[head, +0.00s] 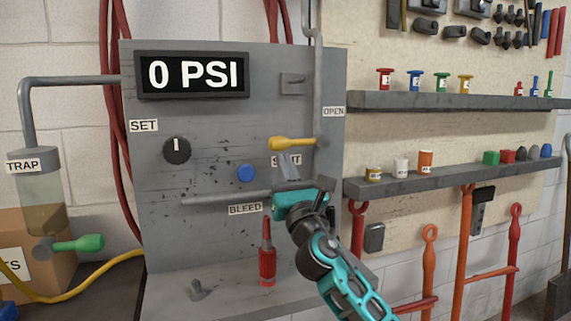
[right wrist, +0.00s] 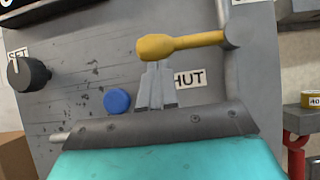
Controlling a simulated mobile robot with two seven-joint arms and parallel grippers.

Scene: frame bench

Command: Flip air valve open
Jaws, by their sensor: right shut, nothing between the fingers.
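The air valve lever is a yellow handle (head: 287,143) on the grey panel, and it also shows in the right wrist view (right wrist: 180,45). It lies about level, its knob to the left and its pivot on the vertical grey pipe. The OPEN label (head: 334,112) is above right of it. The SHUT label (right wrist: 190,79) is below it, partly hidden by my gripper in both views. My right gripper (head: 290,160) is shut and empty, its fingertips just under the knob end. I cannot tell whether they touch it. My left gripper is out of view.
The panel display (head: 193,75) reads 0 PSI. The set knob (head: 176,150), blue button (head: 246,173) and BLEED label (head: 245,209) are left of my gripper. A red bottle (head: 267,262) stands below. Shelves (head: 450,101) with small items are at right.

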